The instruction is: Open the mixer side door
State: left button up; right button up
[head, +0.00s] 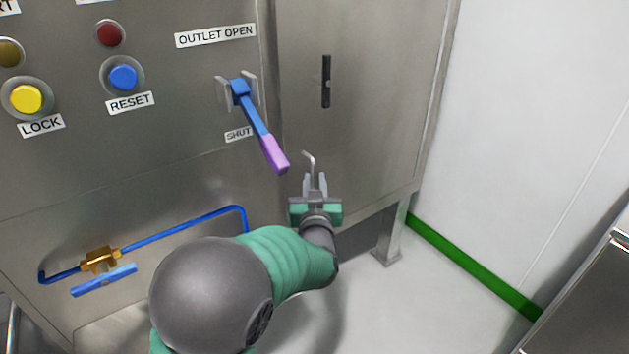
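The mixer side door (365,95) is the grey metal panel right of the control panel, and it looks closed. A narrow black upright latch or handle (326,82) sits on it. My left gripper (315,184) is in front of the lower part of the door, below the black latch and apart from it, with its fingers pointing up the picture. A thin bent grey rod (310,158) shows just beyond the fingertips. I cannot tell whether the fingers hold it or it belongs to the door. My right gripper is not in view.
A blue lever with a purple grip (272,152) sticks out close to the left of my gripper, between labels OUTLET OPEN and SHUT. Buttons and a blue pipe (180,230) with a brass valve are further left.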

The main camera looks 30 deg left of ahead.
pick_arm(q)
jog(key=shift+a+f, duration=0.1)
jog(key=shift+a, duration=0.1)
grip_shut()
jog(key=shift+s+d+f, duration=0.1)
jog(key=shift+f, duration=0.05)
dwell(0.9)
